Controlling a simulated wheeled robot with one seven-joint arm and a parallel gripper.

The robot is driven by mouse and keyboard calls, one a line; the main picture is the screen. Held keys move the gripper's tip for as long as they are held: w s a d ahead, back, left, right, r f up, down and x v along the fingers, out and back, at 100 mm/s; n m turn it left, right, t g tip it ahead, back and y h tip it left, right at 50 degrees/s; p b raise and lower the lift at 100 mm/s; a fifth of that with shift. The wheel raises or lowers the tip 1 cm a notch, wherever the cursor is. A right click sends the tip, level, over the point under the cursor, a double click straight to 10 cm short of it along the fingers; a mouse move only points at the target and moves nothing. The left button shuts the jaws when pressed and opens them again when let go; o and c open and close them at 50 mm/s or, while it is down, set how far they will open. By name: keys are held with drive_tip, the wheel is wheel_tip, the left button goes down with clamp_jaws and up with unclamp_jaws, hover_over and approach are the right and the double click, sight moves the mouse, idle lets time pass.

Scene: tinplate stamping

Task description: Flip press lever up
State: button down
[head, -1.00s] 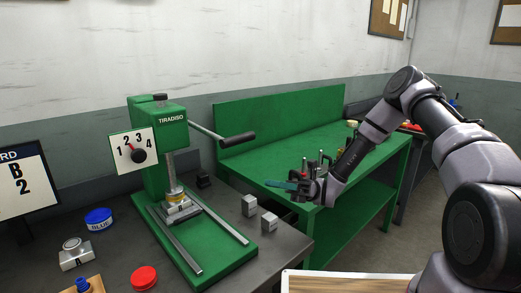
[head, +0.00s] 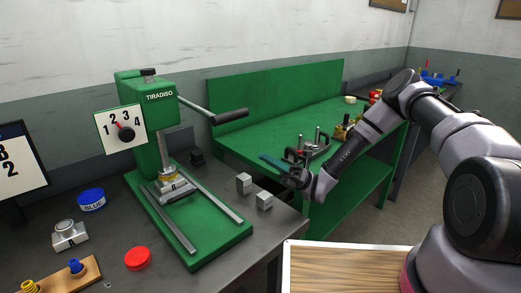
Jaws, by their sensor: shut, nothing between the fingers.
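The press lever (head: 217,114) is a metal rod with a black grip (head: 231,116). It sticks out to the right from the head of the green press (head: 150,97) and slopes slightly down towards its grip. My gripper (head: 284,172) is shut and empty, at the front edge of the green bench. It is apart from the lever, below and to the right of the grip.
Two metal blocks (head: 244,183) stand right of the press on the dark table (head: 258,232). A blue ink tin (head: 91,199), a red tin (head: 138,258) and a wooden stamp holder (head: 62,285) lie left. The green bench (head: 262,130) holds tools behind my gripper. Air between gripper and lever is clear.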

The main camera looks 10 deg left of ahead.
drive_tip(key=s+a+r, duration=0.2)
drive_tip(key=a+r, duration=0.5)
drive_tip(key=r, duration=0.2)
